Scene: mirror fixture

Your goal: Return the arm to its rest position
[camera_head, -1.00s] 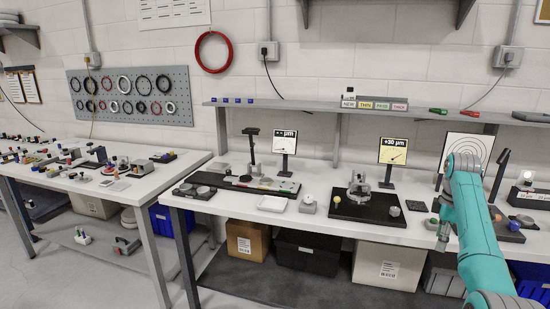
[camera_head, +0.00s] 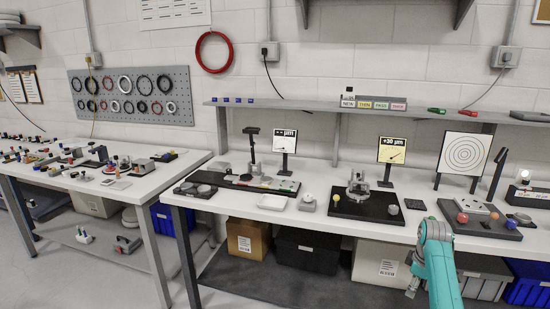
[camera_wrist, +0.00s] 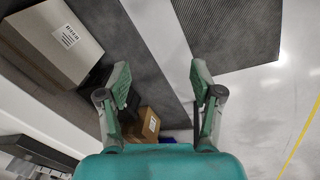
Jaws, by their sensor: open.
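My teal arm (camera_head: 442,277) is at the lower right in the head view, in front of the bench's front edge. My gripper (camera_head: 412,291) hangs below the bench-top level, and its fingertips are small there. In the wrist view my gripper (camera_wrist: 160,80) has its two fingers spread wide with nothing between them. Behind the fingers the wrist view shows the lower shelf, boxes and the floor.
The white bench (camera_head: 290,214) carries a black fixture plate (camera_head: 370,209) and a target board (camera_head: 463,153). Below it stand a cardboard box (camera_head: 383,267) and a dark bin (camera_head: 307,251). The wrist view shows a grey mat (camera_wrist: 235,30) and open floor (camera_wrist: 265,100) at right.

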